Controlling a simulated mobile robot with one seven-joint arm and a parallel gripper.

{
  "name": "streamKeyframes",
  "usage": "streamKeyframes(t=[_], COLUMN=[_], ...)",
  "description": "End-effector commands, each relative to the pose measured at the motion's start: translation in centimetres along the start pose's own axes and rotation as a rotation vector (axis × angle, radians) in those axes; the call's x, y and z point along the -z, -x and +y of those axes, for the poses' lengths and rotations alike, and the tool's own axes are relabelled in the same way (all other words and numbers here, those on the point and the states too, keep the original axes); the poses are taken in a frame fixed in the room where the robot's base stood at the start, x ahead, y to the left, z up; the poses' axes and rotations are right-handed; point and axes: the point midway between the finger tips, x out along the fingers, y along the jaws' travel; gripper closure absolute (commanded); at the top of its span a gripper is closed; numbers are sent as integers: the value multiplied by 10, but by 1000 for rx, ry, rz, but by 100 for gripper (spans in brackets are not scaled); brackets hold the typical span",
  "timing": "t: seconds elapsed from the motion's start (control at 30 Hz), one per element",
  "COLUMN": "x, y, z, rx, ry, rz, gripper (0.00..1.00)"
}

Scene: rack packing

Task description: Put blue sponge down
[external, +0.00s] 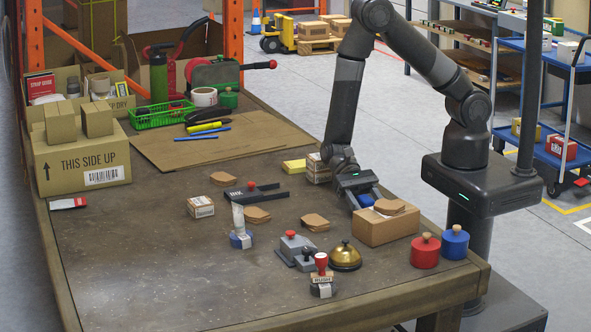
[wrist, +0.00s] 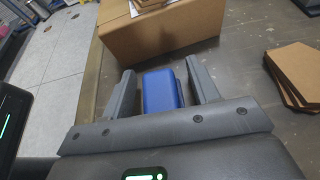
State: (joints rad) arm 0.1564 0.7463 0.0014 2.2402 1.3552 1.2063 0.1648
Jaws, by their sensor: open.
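The blue sponge (wrist: 162,90) lies between the two fingers of my gripper (wrist: 160,88) in the wrist view, with a visible gap on its left side and little or none on its right. My gripper is open around it. In the external view the gripper (external: 358,190) is low over the table's right side, and part of the blue sponge (external: 366,200) shows under it. The sponge is beside a cardboard box (external: 388,228); the wrist view shows this box (wrist: 165,32) just beyond the sponge. The sponge's underside is hidden.
Cardboard pieces lie on top of the box. A brass bell (external: 345,257), a red round-knobbed pot (external: 425,252) and a blue one (external: 455,243) stand nearby. Small stacked boxes (external: 318,168) are behind the gripper. The table's left front (external: 120,270) is clear.

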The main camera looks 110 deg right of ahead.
Motion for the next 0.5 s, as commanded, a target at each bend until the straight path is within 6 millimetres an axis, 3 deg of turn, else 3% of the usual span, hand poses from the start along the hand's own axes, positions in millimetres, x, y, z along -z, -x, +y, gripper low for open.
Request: streamKeyframes(t=[0.2, 0.5], x=[0, 0], y=[-1, -1], z=[0, 0], rx=[1, 1], ry=[0, 0], rz=[0, 0], gripper=[45, 69])
